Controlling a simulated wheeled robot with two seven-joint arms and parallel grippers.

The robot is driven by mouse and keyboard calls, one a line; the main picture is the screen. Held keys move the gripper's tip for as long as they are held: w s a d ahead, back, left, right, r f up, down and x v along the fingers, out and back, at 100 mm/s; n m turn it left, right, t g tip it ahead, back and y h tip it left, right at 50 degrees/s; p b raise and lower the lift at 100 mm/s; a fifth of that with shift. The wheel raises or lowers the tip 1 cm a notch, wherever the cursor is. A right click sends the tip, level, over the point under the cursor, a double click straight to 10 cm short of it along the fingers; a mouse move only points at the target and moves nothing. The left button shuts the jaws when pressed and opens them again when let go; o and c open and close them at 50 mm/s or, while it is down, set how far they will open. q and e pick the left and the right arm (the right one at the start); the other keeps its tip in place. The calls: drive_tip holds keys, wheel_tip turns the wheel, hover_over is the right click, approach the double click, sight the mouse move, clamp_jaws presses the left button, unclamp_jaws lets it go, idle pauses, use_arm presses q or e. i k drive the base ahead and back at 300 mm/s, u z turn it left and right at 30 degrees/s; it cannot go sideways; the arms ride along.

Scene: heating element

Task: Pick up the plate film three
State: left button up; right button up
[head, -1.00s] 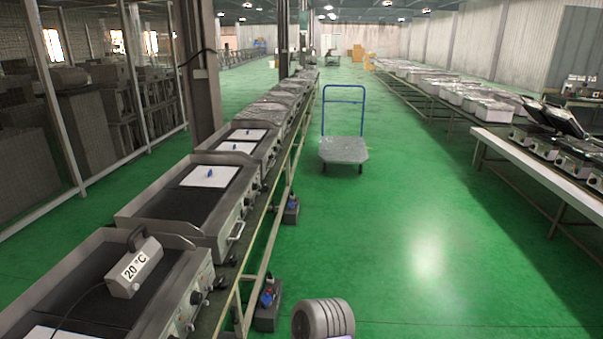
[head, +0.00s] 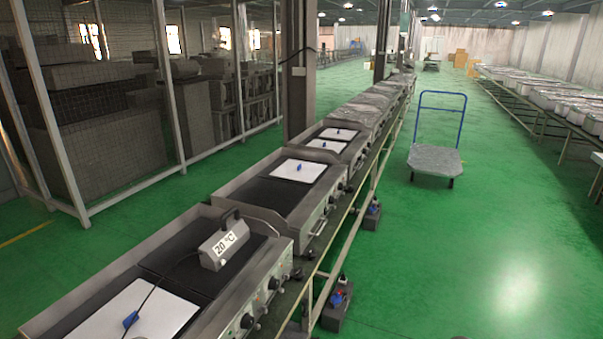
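Another plate film (head: 306,170) lies on the second griddle (head: 249,190). Two more, a plate film (head: 326,145) and a plate film (head: 345,134), lie on the third griddle (head: 353,149). No label tells which one is number three. Neither of my grippers shows in the head view.
A grey handled device marked 20 °C (head: 224,243) stands on the front griddle. A blue-handled trolley (head: 435,160) stands on the open green floor right of the line. A wire mesh fence (head: 100,110) runs behind the griddles, and a dark pillar (head: 298,75) stands beside them.

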sight(300, 171)
drive_tip(key=z, duration=0.7)
drive_tip(key=k, duration=1.05)
drive_tip(key=z, duration=1.1)
drive_tip(key=i, duration=2.15)
drive_tip(key=u, duration=0.35)
drive_tip(key=i, duration=2.05)
drive_tip(key=u, duration=0.35)
drive_tip(key=i, duration=2)
drive_tip(key=u, duration=1.15)
drive_tip(key=i, duration=1.45)
drive_tip(key=u, duration=2)
drive_tip(key=i, duration=1)
drive_tip(key=u, duration=0.55)
